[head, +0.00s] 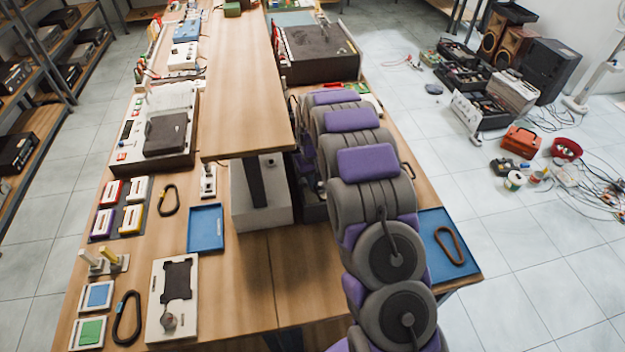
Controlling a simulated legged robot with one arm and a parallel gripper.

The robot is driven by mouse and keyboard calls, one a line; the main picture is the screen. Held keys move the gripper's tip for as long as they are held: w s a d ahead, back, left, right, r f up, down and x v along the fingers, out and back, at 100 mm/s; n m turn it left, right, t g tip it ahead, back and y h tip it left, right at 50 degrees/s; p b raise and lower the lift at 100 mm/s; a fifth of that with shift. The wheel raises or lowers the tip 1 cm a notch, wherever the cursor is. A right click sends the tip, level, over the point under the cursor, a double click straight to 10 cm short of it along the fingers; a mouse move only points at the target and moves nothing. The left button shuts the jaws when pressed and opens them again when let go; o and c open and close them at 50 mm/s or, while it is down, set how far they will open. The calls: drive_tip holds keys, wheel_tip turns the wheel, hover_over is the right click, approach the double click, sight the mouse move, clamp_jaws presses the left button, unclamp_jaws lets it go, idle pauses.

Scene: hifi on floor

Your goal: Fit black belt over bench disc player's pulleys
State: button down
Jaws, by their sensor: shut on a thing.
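Several loop-shaped belts lie in the head view. A black belt (127,316) lies on the bench at the front left, and a smaller dark loop (168,200) lies further back. A dark brownish loop (449,246) lies on the blue tray at the right. A pale player-like unit with a dark lid (165,133) sits on the left bench. Another dark-topped unit (315,47) sits at the back. I cannot tell which is the bench disc player, and no pulleys show clearly. My arm reaches away over the bench; my gripper is hidden behind it.
A raised wooden shelf (238,85) runs along the bench centre, close left of my arm. A blue tray (205,243) lies empty at the left. A pale plate with a black part (161,325) lies at the front. Cables (590,185) litter the floor.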

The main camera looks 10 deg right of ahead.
drive_tip(key=shift+f, duration=0.75)
idle(0.3)
drive_tip(key=c, duration=1.2)
unclamp_jaws()
drive_tip(key=shift+a, duration=0.2)
drive_tip(key=shift+d, duration=0.3)
drive_tip(key=shift+r, duration=0.1)
drive_tip(key=shift+w+r, duration=0.1)
drive_tip(key=shift+r, duration=0.1)
drive_tip(key=r+p, duration=0.1)
drive_tip(key=r, duration=0.4)
drive_tip(key=r+p, duration=0.1)
drive_tip(key=r, duration=1)
drive_tip(key=shift+a+r+p, duration=0.25)
drive_tip(key=shift+r+p, duration=0.1)
drive_tip(key=shift+p, duration=0.05)
